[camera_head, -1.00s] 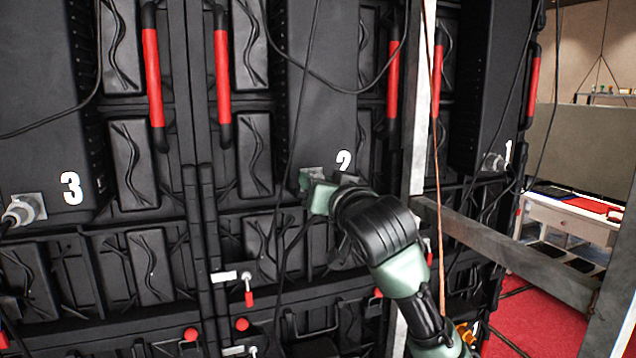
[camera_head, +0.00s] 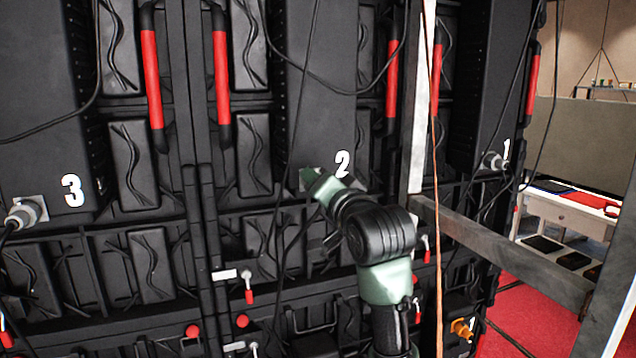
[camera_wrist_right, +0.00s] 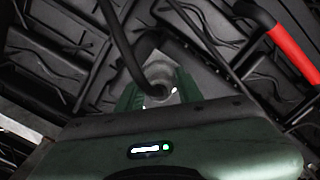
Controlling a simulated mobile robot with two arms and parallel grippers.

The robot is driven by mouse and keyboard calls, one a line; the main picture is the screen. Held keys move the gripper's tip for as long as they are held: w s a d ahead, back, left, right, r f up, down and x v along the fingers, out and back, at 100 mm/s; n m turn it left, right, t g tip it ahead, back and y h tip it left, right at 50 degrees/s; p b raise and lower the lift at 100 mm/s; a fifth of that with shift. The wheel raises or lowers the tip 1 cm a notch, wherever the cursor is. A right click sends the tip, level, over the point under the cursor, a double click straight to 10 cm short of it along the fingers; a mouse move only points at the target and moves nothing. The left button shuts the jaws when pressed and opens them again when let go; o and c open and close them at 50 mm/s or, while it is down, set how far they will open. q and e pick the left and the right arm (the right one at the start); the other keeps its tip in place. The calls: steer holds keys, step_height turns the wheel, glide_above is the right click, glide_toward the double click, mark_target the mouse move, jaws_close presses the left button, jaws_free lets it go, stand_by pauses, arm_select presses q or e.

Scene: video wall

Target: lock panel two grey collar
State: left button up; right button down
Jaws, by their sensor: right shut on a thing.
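Panel two (camera_head: 318,110) is the dark box marked with a white 2, at the middle of the head view. My right gripper (camera_head: 313,181) is at its lower edge, just below and left of the number. In the right wrist view the grey collar (camera_wrist_right: 160,74) of panel two sits between the green fingers of my right gripper (camera_wrist_right: 158,92), which is shut on it. A black cable (camera_wrist_right: 122,45) runs from the collar up and left. In the head view the gripper hides the collar. I cannot tell whether the collar is locked. My left gripper is not in view.
Panel three (camera_head: 45,150) at left and panel one (camera_head: 490,90) at right have similar grey connectors. A metal post (camera_head: 418,110) and a crossbar (camera_head: 500,257) stand right of my arm. Loose black cables hang before the wall. A white table (camera_head: 565,215) stands behind at right.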

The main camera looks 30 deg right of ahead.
stand_by(0.3)
steer(key=c, duration=0.9)
jaws_free()
steer(key=b+v, duration=0.1)
steer(key=v, duration=0.7)
steer(key=shift+d+b, duration=0.1)
steer(key=shift+b, duration=0.25)
steer(key=shift+w, duration=0.1)
